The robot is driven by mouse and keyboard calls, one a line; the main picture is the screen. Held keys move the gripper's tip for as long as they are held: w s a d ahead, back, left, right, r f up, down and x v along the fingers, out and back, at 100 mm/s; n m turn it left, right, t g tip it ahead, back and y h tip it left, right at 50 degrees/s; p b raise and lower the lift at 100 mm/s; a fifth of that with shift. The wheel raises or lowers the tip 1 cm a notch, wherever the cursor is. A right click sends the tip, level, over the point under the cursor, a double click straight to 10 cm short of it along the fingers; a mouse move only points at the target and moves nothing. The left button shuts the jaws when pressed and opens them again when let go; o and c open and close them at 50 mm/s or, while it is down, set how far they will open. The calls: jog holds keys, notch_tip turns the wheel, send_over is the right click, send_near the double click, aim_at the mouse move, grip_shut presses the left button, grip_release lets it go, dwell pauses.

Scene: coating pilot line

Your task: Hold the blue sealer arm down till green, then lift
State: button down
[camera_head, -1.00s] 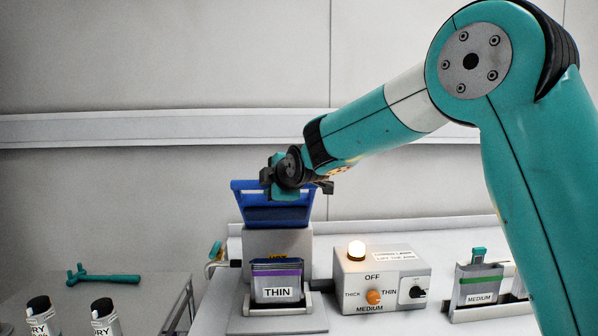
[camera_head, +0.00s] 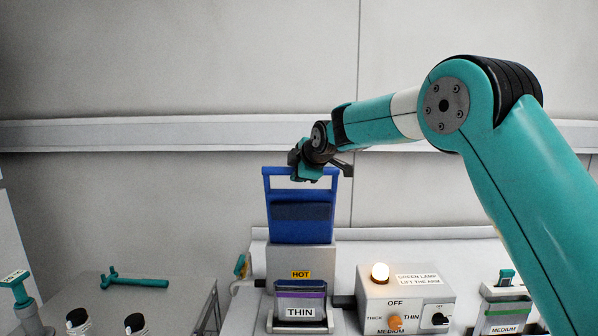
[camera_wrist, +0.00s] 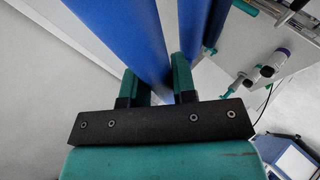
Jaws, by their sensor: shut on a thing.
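The blue sealer arm (camera_head: 302,222) stands raised, nearly upright, above the grey sealer with its HOT label (camera_head: 301,275). My gripper (camera_head: 308,172) is at the arm's top crossbar. In the wrist view my gripper (camera_wrist: 157,85) is shut on the blue handle bar (camera_wrist: 124,38), which passes between its fingers. The lamp (camera_head: 380,272) on the control box glows warm white, not green. A pouch marked THIN (camera_head: 300,312) with a purple band stands upright in front of the sealer.
The control box (camera_head: 430,292) has an orange knob (camera_head: 396,323) and a black switch (camera_head: 439,318). A MEDIUM pouch (camera_head: 503,312) stands in a rack at right. A teal tool (camera_head: 135,281) and white bottles with black caps (camera_head: 135,323) are on the left table.

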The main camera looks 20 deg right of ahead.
jog(key=shift+w+r, duration=0.15)
jog(key=shift+r, duration=0.2)
jog(key=c, duration=1.4)
grip_release()
jog(key=o, duration=0.4)
jog(key=shift+w+f, duration=0.15)
jog(key=shift+w, duration=0.05)
jog(key=shift+o, duration=0.3)
jog(key=shift+s, duration=0.1)
jog(key=b+v, duration=0.7)
jog(key=v, duration=1)
jog(key=shift+s, duration=0.2)
